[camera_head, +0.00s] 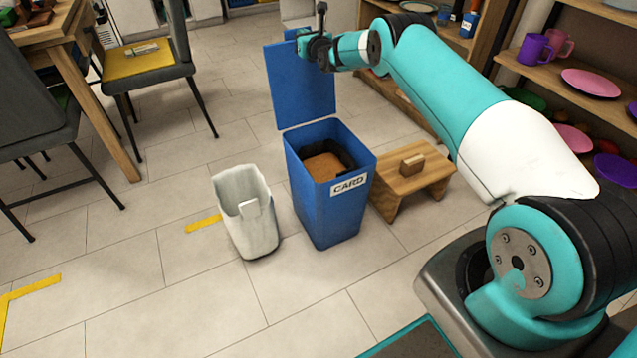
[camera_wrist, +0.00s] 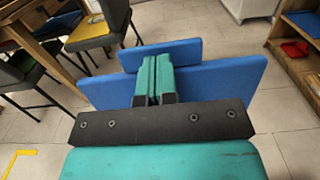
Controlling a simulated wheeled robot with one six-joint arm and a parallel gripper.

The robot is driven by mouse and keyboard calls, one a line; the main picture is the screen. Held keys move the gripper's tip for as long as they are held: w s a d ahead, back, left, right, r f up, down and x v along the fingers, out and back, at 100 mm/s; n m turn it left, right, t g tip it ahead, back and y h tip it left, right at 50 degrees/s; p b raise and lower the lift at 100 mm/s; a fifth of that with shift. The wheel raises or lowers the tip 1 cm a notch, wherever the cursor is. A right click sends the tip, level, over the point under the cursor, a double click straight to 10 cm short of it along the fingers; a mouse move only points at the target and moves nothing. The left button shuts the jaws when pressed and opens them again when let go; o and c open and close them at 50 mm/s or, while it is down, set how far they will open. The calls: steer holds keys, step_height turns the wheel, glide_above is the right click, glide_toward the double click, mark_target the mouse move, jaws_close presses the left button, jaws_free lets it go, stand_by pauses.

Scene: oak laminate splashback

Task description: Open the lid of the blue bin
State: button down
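The blue bin (camera_head: 328,213) stands on the floor with a white CARD label on its front. Its lid (camera_head: 301,92) is raised, standing roughly upright at the back of the bin, and the bin's mouth is uncovered. Brown cardboard and something dark show inside. My gripper (camera_head: 318,48) is at the raised lid's upper edge. In the wrist view my gripper's teal fingers lie side by side with nothing visible between them. They overlap the lid (camera_wrist: 225,84) and reach a narrow blue strip at its edge. Whether they touch it is hard to tell.
A white bin (camera_head: 248,215) stands just left of the blue bin. A low wooden stool (camera_head: 412,182) is close on its right. A shelf unit (camera_head: 555,72) with cups and plates is at the right. A chair (camera_head: 150,65) and table are at the left. Floor in front is clear.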

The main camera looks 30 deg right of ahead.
steer(key=shift+d, duration=0.15)
steer(key=s+r+p, duration=0.3)
steer(key=s+p, duration=0.9)
steer(key=s, duration=0.3)
stand_by(0.6)
stand_by(0.3)
